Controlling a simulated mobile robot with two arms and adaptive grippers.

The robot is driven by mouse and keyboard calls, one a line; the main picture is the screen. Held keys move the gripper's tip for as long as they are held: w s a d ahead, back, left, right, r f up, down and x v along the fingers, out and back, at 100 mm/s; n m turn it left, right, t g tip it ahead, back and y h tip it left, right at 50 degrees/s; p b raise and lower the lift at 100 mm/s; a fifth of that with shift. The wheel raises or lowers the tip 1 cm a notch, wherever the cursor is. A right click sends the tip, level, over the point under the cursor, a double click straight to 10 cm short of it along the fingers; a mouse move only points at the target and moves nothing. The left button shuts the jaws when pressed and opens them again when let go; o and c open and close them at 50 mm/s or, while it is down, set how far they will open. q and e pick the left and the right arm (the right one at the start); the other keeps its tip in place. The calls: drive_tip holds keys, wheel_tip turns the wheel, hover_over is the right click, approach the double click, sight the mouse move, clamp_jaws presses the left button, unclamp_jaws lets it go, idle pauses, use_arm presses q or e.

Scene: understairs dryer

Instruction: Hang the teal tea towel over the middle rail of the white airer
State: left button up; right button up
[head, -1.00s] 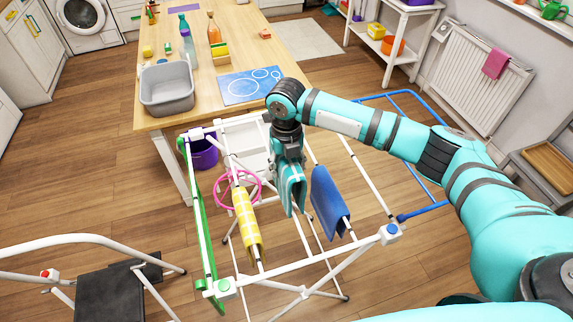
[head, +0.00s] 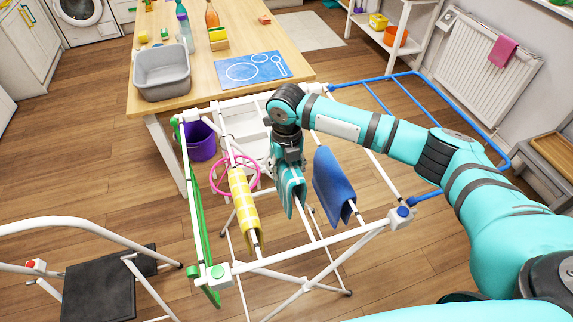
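The white airer (head: 330,240) stands in front of the table. Its middle rail (head: 307,230) runs between a yellow checked cloth (head: 243,205) and a blue cloth (head: 332,186) on the neighbouring rails. The teal tea towel (head: 291,190), with white stripes, hangs folded in line with the middle rail, a flap showing on each side. Whether it rests on the rail or is just above cannot be told. My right gripper (head: 288,160) points down at the towel's top and appears shut on it; the fingertips are mostly hidden. My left gripper is out of view.
A green side frame (head: 197,215) is at the airer's left, a blue wing (head: 440,100) at its right. A step stool (head: 110,290) stands front left. The wooden table (head: 200,100) is beyond.

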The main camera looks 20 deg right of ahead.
drive_tip(key=shift+f+b, duration=1.15)
drive_tip(key=shift+f, duration=1.8)
